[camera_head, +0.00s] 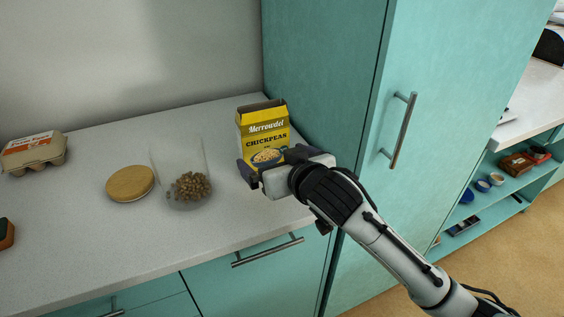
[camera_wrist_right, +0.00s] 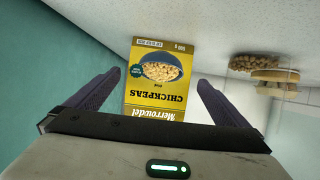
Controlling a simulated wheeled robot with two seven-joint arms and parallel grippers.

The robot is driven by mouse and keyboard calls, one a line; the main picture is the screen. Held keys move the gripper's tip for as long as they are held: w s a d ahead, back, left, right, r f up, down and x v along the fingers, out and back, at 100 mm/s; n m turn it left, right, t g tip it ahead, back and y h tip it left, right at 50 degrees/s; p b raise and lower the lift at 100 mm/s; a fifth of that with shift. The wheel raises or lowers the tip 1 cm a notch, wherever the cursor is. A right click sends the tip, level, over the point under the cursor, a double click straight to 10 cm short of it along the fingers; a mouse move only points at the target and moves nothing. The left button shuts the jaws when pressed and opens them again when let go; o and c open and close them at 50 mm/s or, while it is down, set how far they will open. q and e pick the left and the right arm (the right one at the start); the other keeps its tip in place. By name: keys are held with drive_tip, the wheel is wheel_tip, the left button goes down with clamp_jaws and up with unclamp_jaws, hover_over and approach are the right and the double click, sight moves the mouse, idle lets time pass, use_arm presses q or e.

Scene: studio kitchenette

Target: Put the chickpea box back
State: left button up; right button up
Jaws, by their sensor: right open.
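In the right wrist view the box (camera_wrist_right: 160,75) appears upside down between the two spread fingers (camera_wrist_right: 152,95), with a gap on both sides. The gripper hides the box's lower edge in the head view. My left gripper is not in view.
A clear glass jar (camera_head: 177,153) with chickpeas in the bottom stands left of the box. Its round wooden lid (camera_head: 130,183) lies beside it. An egg carton (camera_head: 34,152) sits at the far left. The tall teal cabinet (camera_head: 435,90) is shut.

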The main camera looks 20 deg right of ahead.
drive_tip(key=shift+v, duration=2.4)
